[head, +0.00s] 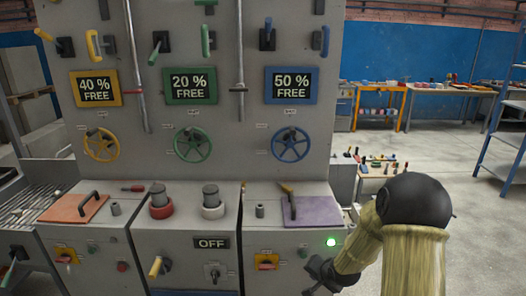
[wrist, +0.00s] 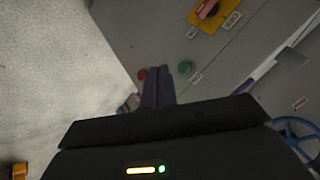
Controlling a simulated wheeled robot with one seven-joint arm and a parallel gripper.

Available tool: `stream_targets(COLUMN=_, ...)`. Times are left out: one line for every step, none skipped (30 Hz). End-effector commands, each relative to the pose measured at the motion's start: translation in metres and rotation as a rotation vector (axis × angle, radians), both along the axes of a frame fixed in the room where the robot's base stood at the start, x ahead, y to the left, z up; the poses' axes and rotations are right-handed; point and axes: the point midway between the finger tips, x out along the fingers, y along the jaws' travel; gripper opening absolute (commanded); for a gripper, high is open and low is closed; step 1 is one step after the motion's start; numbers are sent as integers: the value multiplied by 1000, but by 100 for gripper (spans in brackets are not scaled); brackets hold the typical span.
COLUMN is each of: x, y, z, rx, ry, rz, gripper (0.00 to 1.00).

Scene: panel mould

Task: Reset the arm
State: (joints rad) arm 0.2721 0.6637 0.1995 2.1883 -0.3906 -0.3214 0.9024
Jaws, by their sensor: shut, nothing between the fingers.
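My gripper (head: 320,268) is low in front of the right part of the grey machine panel in the head view, with my arm coming in from the right. In the wrist view its two dark fingers (wrist: 157,82) are together, with nothing between them. Past the fingers are a red round button (wrist: 142,74) and a green round button (wrist: 185,67) on the grey panel. I cannot tell whether the fingers touch the panel. A lit green lamp (head: 331,242) shows just above my gripper in the head view.
The machine (head: 225,125) carries levers, handwheels and signs reading 40 %, 20 % and 50 % FREE. A purple lid (head: 312,212), an orange lid (head: 72,209) and an OFF sign (head: 211,243) are lower down. Open floor (head: 450,160) lies to the right, before a blue rack (head: 503,155).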

Motion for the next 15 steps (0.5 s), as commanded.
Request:
stream_targets(x=-12, y=0, z=18, rx=-57, ry=15, rz=36, gripper=0)
stream_targets(x=-20, y=0, z=25, rx=-90, ry=29, rz=58, gripper=0)
stream_targets(x=-31, y=-1, z=34, rx=-132, ry=49, rz=88, gripper=0)
stream_targets(x=-39, y=-1, z=41, rx=-162, ry=64, rz=110, gripper=0)
stream_targets(x=-48, y=-1, z=48, rx=-191, ry=78, rz=132, gripper=0)
stream_targets(x=-60, y=-2, z=57, rx=-226, ry=99, rz=162, gripper=0)
stream_targets(x=-69, y=-2, z=64, rx=-251, ry=115, rz=185, gripper=0)
stream_targets(x=-78, y=-2, z=71, rx=-274, ry=128, rz=210, gripper=0)
stream_targets(x=-92, y=-1, z=79, rx=-303, ry=151, rz=241, gripper=0)
stream_targets(x=-101, y=-1, z=85, rx=-322, ry=166, rz=264, gripper=0)
stream_targets(x=-112, y=-1, z=91, rx=-340, ry=181, rz=290, gripper=0)
stream_targets(x=-126, y=0, z=99, rx=-360, ry=202, rz=322, gripper=0)
stream_targets(x=-136, y=1, z=105, rx=-374, ry=217, rz=347, gripper=0)
stream_targets(x=-147, y=2, z=110, rx=-386, ry=232, rz=372, gripper=0)
stream_targets(x=-161, y=4, z=117, rx=-400, ry=250, rz=407, gripper=0)
